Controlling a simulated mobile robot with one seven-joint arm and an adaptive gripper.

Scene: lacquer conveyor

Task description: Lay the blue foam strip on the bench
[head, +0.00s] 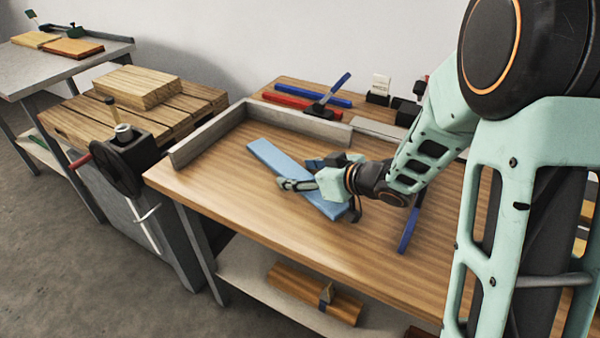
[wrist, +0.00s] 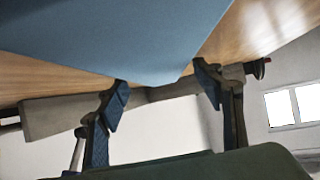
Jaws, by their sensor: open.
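The blue foam strip (head: 266,154) is long and flat and appears to lie on the wooden bench (head: 215,172), slanting from back left to front right. I cannot tell whether all of it touches the wood. My gripper (head: 302,174) is over the strip's middle, its fingers apart, and hides part of it. In the wrist view the strip (wrist: 125,35) fills the upper part, close to the camera. The two fingertips of my gripper (wrist: 162,95) show apart below it, with no visible grip on it.
A grey ledge (head: 205,138) edges the bench's back left. Red (head: 287,100) and blue (head: 320,95) bars and a blue-handled tool (head: 335,88) lie behind it. Another blue bar (head: 409,230) lies to the right. A vise (head: 118,160) stands left. The bench's front left is clear.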

